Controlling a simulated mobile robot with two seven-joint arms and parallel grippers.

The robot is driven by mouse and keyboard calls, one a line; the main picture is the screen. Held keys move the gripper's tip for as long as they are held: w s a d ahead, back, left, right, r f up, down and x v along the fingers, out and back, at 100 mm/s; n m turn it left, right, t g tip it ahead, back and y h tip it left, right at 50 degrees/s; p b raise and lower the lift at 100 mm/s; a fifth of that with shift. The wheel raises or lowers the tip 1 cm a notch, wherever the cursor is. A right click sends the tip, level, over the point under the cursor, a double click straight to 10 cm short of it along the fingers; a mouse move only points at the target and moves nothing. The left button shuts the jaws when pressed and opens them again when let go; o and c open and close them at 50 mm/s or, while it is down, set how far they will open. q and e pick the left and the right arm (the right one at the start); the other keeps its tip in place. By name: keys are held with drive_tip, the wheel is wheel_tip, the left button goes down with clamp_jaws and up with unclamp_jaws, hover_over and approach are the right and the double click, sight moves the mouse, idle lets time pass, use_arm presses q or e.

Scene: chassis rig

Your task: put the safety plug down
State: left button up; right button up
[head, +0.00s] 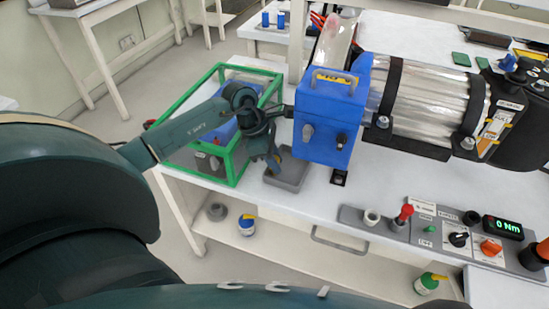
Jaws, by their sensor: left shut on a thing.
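My left gripper (272,158) points down over a small grey tray (291,184) at the front edge of the bench. It is shut on the safety plug, which is small and mostly hidden by the fingers. I cannot tell whether the plug touches the tray floor. The tray stands between the green frame and the blue housing (322,135), which has a handle on top and connectors on its front face. My right gripper is not in view.
A green open frame (239,160) with a blue unit inside stands left of the tray, close to my left wrist. A ribbed metal cylinder (425,100) runs right from the blue housing. A control panel (450,236) with knobs and a "0 Nm" display lies at the front right.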

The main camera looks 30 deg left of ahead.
use_arm(q)
drive_tip(key=shift+f, duration=0.15)
drive_tip(key=o, duration=1)
drive_tip(key=shift+c, duration=0.2)
drive_tip(key=v, duration=1.2)
drive_tip(key=shift+b, duration=0.4)
